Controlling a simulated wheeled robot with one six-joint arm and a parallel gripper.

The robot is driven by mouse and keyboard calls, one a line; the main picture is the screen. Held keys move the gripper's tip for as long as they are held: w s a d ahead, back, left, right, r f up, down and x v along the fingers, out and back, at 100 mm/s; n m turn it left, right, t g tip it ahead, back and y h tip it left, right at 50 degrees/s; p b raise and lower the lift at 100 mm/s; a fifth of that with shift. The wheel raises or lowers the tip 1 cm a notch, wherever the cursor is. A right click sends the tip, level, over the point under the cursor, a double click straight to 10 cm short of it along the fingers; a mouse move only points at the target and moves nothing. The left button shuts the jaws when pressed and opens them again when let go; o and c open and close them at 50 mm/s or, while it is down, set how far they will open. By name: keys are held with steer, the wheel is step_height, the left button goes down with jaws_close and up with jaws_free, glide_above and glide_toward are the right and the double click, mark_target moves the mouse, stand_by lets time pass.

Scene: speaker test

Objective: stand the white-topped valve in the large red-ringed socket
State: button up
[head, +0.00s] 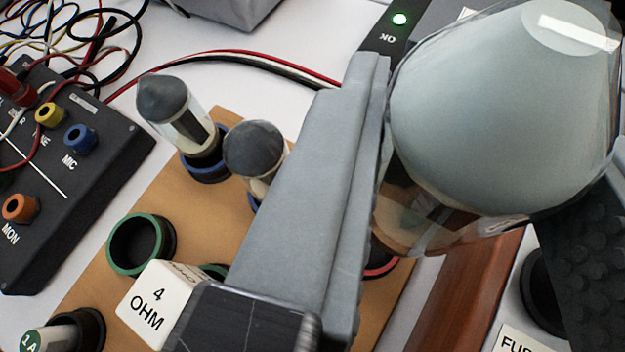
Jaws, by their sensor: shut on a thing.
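The white-topped valve (490,110) fills the upper right, close to the camera, with a pale top inside clear glass. My gripper (475,150) is shut on it, with a grey finger on its left and a dark ridged pad at its right. The valve's lower end is mostly hidden, so I cannot tell how far it is from any socket. Part of a red-ringed socket (381,266) shows low behind the grey finger, on the tan board (85,312). Most of that socket is hidden by the finger and valve.
Two grey-topped valves (163,99) stand in blue-ringed sockets (208,170). An empty green-ringed socket (140,245) and a "4 OHM" block (150,305) are nearby. A black jack box (75,185) with wires lies left. A wooden edge (465,295) and fuse panel (515,338) lie right.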

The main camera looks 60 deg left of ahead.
mark_target(388, 241)
steer(key=f, duration=0.2)
steer(key=a+f, duration=0.1)
steer(key=f, duration=0.1)
steer(key=shift+f, duration=2.5)
steer(key=shift+f, duration=0.2)
steer(key=shift+s+f, duration=0.1)
steer(key=shift+f, duration=0.2)
steer(key=shift+f, duration=0.25)
steer(key=o, duration=1)
steer(key=shift+s+f, duration=0.1)
steer(key=shift+f, duration=0.05)
steer(key=shift+r, duration=0.4)
steer(key=v, duration=1.2)
steer(key=shift+r, duration=0.4)
